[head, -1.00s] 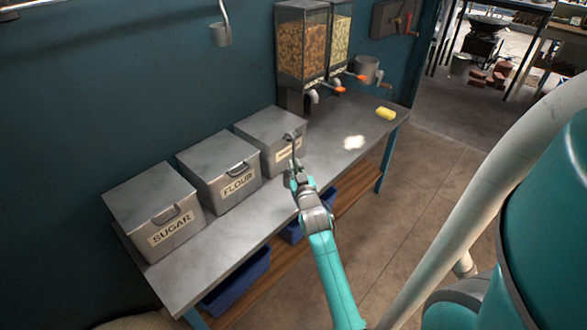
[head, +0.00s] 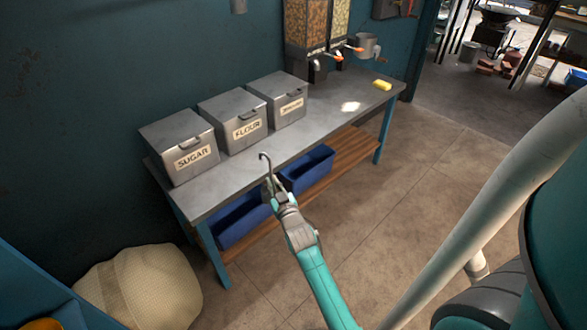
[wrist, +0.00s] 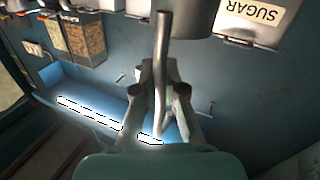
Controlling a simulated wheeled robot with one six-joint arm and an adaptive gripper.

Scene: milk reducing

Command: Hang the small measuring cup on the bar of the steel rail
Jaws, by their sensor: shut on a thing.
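The small measuring cup shows in the head view as a thin grey handle with a hooked top (head: 266,163), standing up from my gripper (head: 271,188). My gripper is shut on this handle, in front of the table edge. In the wrist view, the handle (wrist: 162,70) runs lengthwise between the two fingers (wrist: 160,92). A grey rounded shape (wrist: 188,17) at the top there may be its cup; I cannot tell for sure. The steel rail's bar is not clearly in view. The bottom of a grey hanging cup (head: 238,6) shows at the head view's top edge.
Bins labelled SUGAR (head: 181,145) and FLOUR (head: 234,118), and a third bin (head: 279,96), line the table (head: 325,118). Blue tubs (head: 306,170) sit below; a sack (head: 140,288) is at lower left.

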